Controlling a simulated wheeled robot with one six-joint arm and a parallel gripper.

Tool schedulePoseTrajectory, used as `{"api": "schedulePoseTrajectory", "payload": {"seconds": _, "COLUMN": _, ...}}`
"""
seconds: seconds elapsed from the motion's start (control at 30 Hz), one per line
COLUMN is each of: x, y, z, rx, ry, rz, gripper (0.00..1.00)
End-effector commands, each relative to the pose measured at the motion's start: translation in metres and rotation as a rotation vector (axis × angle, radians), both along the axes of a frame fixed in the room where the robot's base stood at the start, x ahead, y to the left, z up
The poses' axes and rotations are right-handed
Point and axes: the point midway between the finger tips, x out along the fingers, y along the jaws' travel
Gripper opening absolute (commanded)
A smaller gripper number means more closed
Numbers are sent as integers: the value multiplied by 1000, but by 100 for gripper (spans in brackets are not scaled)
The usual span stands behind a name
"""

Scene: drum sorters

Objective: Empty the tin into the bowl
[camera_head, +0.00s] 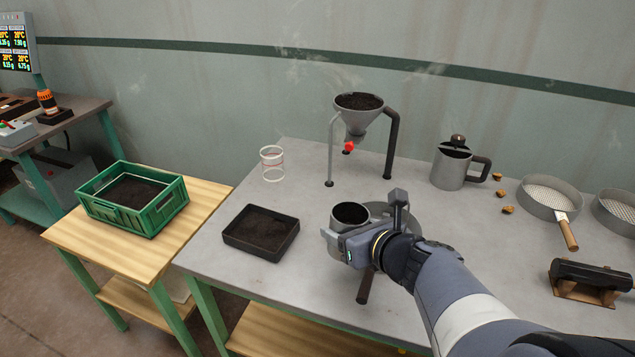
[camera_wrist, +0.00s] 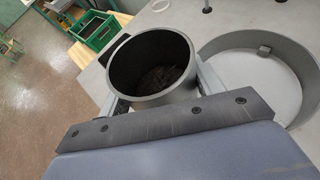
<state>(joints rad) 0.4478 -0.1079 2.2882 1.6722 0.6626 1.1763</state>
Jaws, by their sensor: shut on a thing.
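My gripper (camera_head: 350,232) is shut on the tin (camera_head: 350,214), a grey open-topped cylinder. In the wrist view the tin (camera_wrist: 128,68) sits between the two fingers, mouth up, with dark soil-like material (camera_wrist: 165,80) low inside. A wide, shallow, round grey vessel (camera_wrist: 292,75), which looks like the bowl, is just right of the tin in the wrist view. Its visible inside is bare grey. In the head view my gripper and the tin hide most of this vessel (camera_head: 432,240). I cannot tell how high the tin is above the table.
A black tray (camera_head: 250,249) of dark soil lies to the left. A funnel on a stand (camera_head: 358,115) and a clear ringed cylinder (camera_head: 272,164) stand behind. A grey jug (camera_head: 450,170) and sieves (camera_head: 550,214) are at right. A green crate (camera_head: 158,215) sits on the wooden side table.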

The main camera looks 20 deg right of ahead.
Motion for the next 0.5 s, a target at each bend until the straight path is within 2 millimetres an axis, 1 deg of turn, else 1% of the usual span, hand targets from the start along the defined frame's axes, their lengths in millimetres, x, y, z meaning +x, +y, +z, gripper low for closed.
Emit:
{"api": "schedulePoseTrajectory", "payload": {"seconds": 0.03, "x": 1, "y": -2, "z": 5, "rx": 19, "ry": 12, "rz": -1, "gripper": 38}}
{"api": "schedulePoseTrajectory", "payload": {"seconds": 0.23, "x": 4, "y": -7, "z": 9, "rx": 93, "ry": 54, "rz": -1, "gripper": 38}}
{"api": "schedulePoseTrajectory", "payload": {"seconds": 0.5, "x": 10, "y": -19, "z": 0, "rx": 254, "ry": 145, "rz": -1, "gripper": 38}}
